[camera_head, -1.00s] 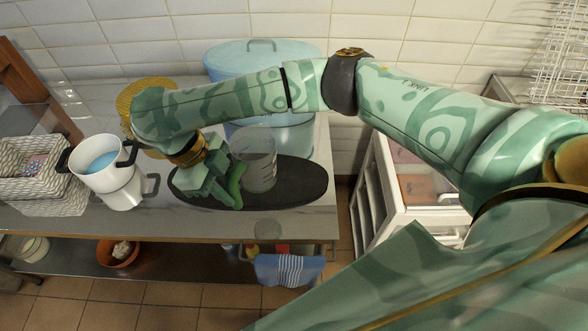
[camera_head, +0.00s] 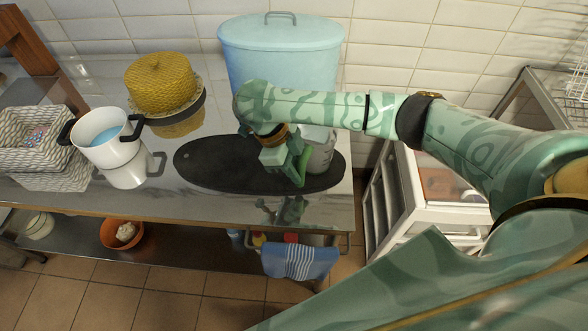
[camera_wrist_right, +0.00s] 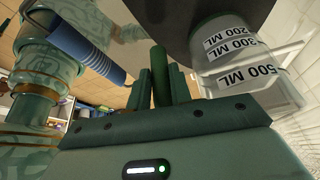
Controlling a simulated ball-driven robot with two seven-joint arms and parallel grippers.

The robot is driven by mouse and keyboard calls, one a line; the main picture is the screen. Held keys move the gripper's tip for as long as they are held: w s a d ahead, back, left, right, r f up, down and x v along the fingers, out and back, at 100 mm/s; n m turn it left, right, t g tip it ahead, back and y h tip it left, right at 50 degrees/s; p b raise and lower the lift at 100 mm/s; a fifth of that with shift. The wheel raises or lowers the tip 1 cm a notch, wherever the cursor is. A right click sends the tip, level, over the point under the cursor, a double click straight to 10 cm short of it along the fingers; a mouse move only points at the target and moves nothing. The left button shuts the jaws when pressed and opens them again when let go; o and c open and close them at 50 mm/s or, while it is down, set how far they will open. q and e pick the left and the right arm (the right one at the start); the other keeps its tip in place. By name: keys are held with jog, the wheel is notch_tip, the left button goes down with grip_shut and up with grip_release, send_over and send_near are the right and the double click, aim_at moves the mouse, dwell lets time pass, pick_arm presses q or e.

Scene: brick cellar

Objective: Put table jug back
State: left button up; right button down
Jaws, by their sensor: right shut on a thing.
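A clear measuring jug (camera_head: 321,154) with a green handle is at the right end of the black oval board (camera_head: 210,165). My right gripper (camera_head: 291,166) is shut on its handle, from the left side of the jug. The arm and gripper hide part of the jug. In the right wrist view, the green handle (camera_wrist_right: 160,76) stands between the fingers, and the jug (camera_wrist_right: 240,57) shows black ML markings. I cannot tell whether the jug's base touches the board. My left gripper is not in view.
A light-blue lidded bin (camera_head: 283,50) stands behind the board. A yellow cake-shaped thing (camera_head: 161,82) and a white pot (camera_head: 105,140) with blue contents are to the left, with woven baskets (camera_head: 38,140) beyond. A striped towel (camera_head: 300,261) hangs at the table's front.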

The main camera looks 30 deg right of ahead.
jog(key=c, duration=1.3)
grip_release()
jog(key=shift+o, duration=0.2)
jog(key=p+v, duration=0.4)
jog(key=v, duration=0.8)
jog(key=shift+p, duration=0.35)
